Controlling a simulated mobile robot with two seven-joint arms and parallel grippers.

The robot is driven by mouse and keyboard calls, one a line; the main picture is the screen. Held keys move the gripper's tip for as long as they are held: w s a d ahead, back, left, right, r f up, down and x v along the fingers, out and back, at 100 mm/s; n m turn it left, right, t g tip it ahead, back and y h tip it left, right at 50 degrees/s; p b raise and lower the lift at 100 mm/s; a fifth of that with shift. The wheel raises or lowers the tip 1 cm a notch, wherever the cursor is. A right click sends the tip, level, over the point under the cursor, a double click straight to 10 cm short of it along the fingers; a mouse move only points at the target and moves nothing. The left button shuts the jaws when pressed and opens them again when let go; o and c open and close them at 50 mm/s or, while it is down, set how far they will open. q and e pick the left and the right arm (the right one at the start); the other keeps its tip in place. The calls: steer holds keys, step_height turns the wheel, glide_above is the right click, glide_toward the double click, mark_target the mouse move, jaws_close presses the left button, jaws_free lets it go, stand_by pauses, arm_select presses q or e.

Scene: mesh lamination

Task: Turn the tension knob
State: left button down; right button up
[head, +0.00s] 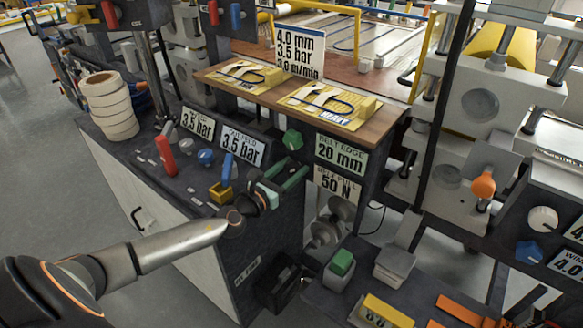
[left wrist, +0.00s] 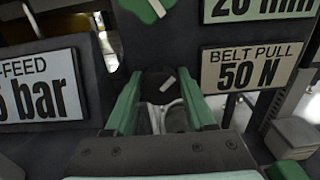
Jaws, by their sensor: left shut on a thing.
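In the left wrist view a round black knob (left wrist: 153,78) with a white pointer mark sits beside the plate reading BELT PULL 50 N (left wrist: 250,66). My left gripper (left wrist: 162,88) has its green fingers on either side of this knob and is shut on it. The white mark is tilted, its top leaning right. In the head view my left gripper (head: 287,176) reaches the dark panel left of the belt pull plate (head: 339,188), and the knob is mostly hidden by the fingers. My right gripper is not in view.
A green knob (head: 292,140) sits just above, beside the BELT EDGE 20 mm plate (head: 341,155). A red lever (head: 164,156), a blue knob (head: 206,157) and a blue lever (head: 227,166) stand on the console to the left. A black bin (head: 280,283) is below.

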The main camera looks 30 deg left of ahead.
arm_select(q)
steer(key=m+p, duration=0.1)
steer(key=m, duration=0.3)
steer(key=m+p, duration=0.1)
steer(key=m, duration=0.2)
steer(key=shift+d, duration=0.1)
steer(key=m+p, duration=0.1)
steer(key=m, duration=0.2)
steer(key=shift+m+p, duration=0.35)
steer(key=shift+m, duration=0.05)
steer(key=m+p, duration=0.2)
steer(key=m, duration=0.4)
steer(key=shift+d+f, duration=0.1)
steer(key=m+p, duration=0.2)
steer(key=m, duration=0.3)
steer(key=shift+f+m, duration=0.1)
steer(key=shift+m, duration=0.3)
steer(key=m+p, duration=0.1)
steer(key=m, duration=0.3)
steer(key=shift+p, duration=0.4)
steer(key=m+p, duration=0.1)
steer(key=m, duration=0.3)
steer(key=shift+f+m, duration=0.15)
steer(key=shift+m, duration=1.95)
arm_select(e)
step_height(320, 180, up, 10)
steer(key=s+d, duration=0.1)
arm_select(q)
steer(key=shift+a+p, duration=0.2)
steer(key=shift+p, duration=0.1)
